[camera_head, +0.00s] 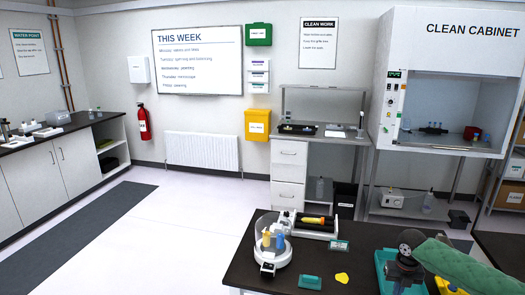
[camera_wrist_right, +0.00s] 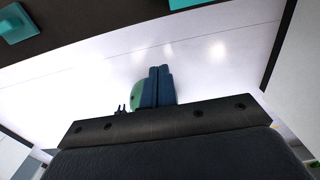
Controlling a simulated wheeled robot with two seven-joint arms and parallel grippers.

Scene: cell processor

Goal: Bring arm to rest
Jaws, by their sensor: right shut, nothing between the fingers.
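My right arm comes in from the right in the head view, in a green sleeve. Its dark wrist (camera_head: 408,248) is over the right part of the dark table (camera_head: 250,262), in front of a teal tray (camera_head: 381,262). The fingertips are hard to make out there. In the right wrist view my right gripper (camera_wrist_right: 158,72) shows two blue fingers pressed together with nothing between them. A green rounded shape (camera_wrist_right: 137,97) shows beside the fingers. My left gripper is not in view.
On the table are a round clear-walled device (camera_head: 272,240) with coloured tubes, a rack (camera_head: 316,225) with a yellow-orange item, a teal block (camera_head: 310,282) and a yellow piece (camera_head: 342,278). A clean cabinet (camera_head: 447,80) stands behind. The floor at left is clear.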

